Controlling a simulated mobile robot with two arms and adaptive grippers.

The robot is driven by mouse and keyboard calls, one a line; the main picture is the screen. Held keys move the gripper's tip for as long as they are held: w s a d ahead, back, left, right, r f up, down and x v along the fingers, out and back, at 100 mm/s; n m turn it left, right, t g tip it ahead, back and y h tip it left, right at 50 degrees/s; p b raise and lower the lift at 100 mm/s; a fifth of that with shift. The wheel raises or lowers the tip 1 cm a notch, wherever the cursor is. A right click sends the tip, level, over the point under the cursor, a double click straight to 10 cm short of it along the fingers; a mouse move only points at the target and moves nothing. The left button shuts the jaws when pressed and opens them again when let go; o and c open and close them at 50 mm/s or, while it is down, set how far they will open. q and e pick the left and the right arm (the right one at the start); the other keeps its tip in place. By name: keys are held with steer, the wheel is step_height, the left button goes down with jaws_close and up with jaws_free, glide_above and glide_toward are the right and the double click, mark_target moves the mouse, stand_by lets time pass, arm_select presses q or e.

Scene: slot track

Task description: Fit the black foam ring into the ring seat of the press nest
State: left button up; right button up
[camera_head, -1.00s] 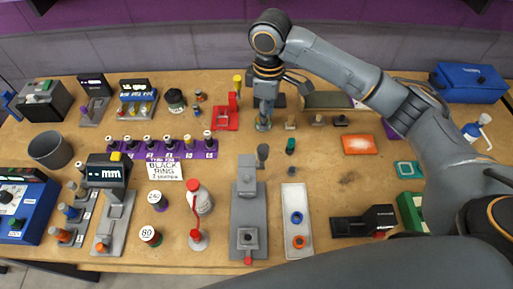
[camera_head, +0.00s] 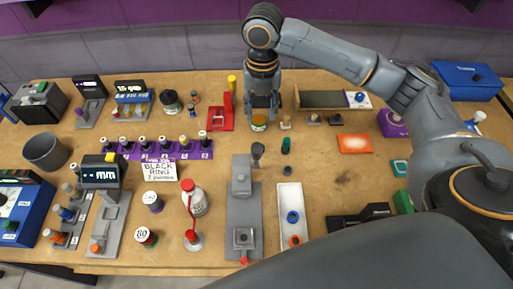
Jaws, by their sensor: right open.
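The grey press (camera_head: 243,205) stands at the front middle of the table, with a square nest (camera_head: 243,238) at its front end. The nest has a dark centre; whether a ring lies in it is too small to tell. I cannot single out the black foam ring for certain; a small dark round piece (camera_head: 287,171) lies right of the press. My right gripper (camera_head: 262,112) points down at the back of the table, open, its fingers just above or beside a small jar with an orange and green band (camera_head: 259,123). My left gripper is not in view.
A white tray (camera_head: 292,230) with a blue and an orange ring stands right of the press. A purple rack (camera_head: 165,152) with several posts and a "BLACK RING" card (camera_head: 158,170) are to the left. A red stand (camera_head: 220,120) is beside my right gripper. Bare table lies right of centre.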

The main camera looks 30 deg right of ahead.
step_height(320, 180, down, 8)
steer(key=shift+p, duration=0.3)
steer(key=shift+s+f, duration=0.15)
steer(key=shift+f, duration=0.45)
step_height(320, 180, down, 4)
steer(key=shift+f+p, duration=0.1)
steer(key=shift+p, duration=0.55)
steer(key=c, duration=0.7)
